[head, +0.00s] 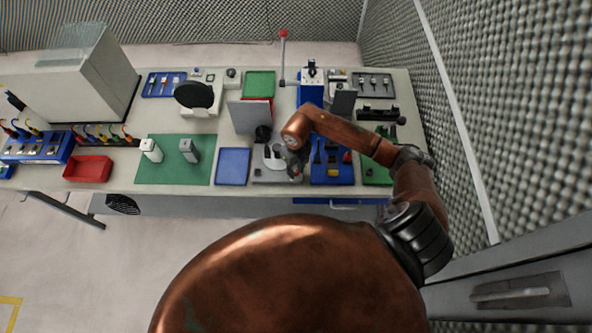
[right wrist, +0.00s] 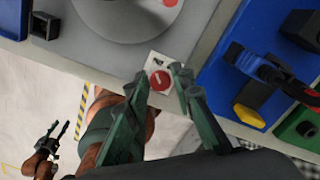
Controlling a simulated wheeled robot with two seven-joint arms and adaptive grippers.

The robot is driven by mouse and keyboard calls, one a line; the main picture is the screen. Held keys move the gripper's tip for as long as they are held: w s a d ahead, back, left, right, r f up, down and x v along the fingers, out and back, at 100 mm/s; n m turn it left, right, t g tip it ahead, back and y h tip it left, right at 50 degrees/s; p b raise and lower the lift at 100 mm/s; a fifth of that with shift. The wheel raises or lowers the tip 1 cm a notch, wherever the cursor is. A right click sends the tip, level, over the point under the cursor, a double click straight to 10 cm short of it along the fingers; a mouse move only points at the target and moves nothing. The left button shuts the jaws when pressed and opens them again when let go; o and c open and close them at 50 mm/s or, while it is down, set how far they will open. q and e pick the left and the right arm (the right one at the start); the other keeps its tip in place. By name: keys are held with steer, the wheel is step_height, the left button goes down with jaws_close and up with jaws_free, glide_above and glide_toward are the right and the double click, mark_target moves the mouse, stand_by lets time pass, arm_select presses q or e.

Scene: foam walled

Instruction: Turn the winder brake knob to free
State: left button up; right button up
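A red round knob (right wrist: 160,80) with a pale mark sits on a small white plate (right wrist: 153,66) at the edge of the grey winder base (right wrist: 205,40). In the head view the winder base (head: 262,178) is at the front of the bench, and my gripper hides the knob. My right gripper (right wrist: 159,76) has its dark green fingers apart, one on each side of the knob; contact cannot be told. It also shows in the head view (head: 297,170). My left gripper (right wrist: 54,136) appears small in the right wrist view, over the floor, fingers apart.
A blue tool tray (head: 332,176) stands right of the winder, with a green tray (head: 376,174) beyond it. A blue mat (head: 233,167) lies to the left. The winder's large disc (right wrist: 125,12) rises beside the knob. Open floor lies in front of the bench.

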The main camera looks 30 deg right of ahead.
mark_target(296, 172)
steer(key=o, duration=0.3)
step_height(296, 172, up, 12)
stand_by(0.6)
steer(key=shift+s, duration=0.1)
stand_by(0.4)
